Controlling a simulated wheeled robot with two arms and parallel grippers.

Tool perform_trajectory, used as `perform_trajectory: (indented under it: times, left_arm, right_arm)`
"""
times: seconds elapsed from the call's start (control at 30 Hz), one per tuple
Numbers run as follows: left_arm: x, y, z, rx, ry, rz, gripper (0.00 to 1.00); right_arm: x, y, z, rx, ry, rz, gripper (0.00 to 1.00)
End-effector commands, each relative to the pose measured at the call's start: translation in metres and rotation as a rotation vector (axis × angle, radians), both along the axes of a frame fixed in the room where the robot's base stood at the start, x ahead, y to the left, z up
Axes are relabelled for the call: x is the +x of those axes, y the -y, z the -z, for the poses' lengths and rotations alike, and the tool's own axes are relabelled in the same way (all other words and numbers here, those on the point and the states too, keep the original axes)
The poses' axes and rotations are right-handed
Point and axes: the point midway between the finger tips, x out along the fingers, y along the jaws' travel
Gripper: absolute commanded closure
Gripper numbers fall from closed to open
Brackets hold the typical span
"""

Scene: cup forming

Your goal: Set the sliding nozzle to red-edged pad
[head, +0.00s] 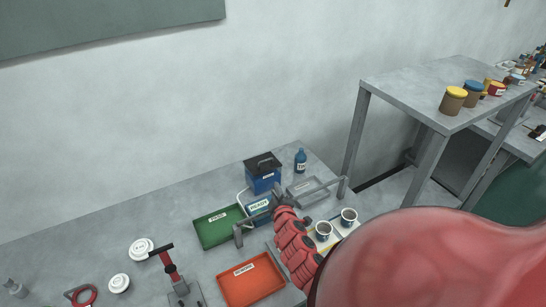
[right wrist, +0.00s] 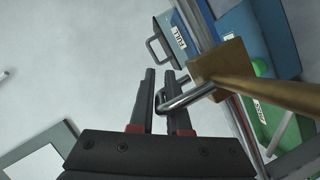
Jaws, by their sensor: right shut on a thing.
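My right gripper (head: 277,190) reaches over the grey rail (head: 318,187) beside the blue machine. In the right wrist view its dark fingers (right wrist: 162,85) are shut on a bent metal handle (right wrist: 186,98). The handle joins a brass block (right wrist: 218,66) on a brass rod (right wrist: 280,93), seemingly the sliding nozzle. The blue machine (head: 263,178) with a black top stands behind the rail; a FULL label shows in the wrist view. Two cups (head: 323,230) (head: 349,217) stand on a pale yellowish pad, partly hidden by my arm. I cannot make out a red-edged pad. My left gripper is not in view.
A green tray (head: 205,232) and an orange tray (head: 270,290) lie left of my arm. A blue bottle (head: 300,161) and a grey tray (head: 302,186) are at the back. A raised grey table (head: 420,92) stands right.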

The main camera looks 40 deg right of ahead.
Motion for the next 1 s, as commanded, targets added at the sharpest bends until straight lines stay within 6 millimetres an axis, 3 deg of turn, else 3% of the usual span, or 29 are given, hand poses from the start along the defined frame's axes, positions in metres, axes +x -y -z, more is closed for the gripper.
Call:
perform_trajectory:
  times: [0.03, 0.2, 0.63, 1.0]
  left_arm:
    - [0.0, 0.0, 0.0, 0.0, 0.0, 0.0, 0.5]
    - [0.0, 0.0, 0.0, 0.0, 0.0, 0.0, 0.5]
    - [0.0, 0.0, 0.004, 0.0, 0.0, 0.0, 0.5]
    - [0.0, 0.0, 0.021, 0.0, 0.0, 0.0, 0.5]
  right_arm:
    - [0.0, 0.0, 0.0, 0.0, 0.001, -0.001, 0.83]
    - [0.0, 0.0, 0.0, -0.001, 0.0, -0.001, 0.55]
    - [-0.007, -0.004, 0.0, -0.002, 0.0, -0.001, 0.55]
    - [-0.056, -0.035, -0.012, -0.002, 0.0, -0.001, 0.55]
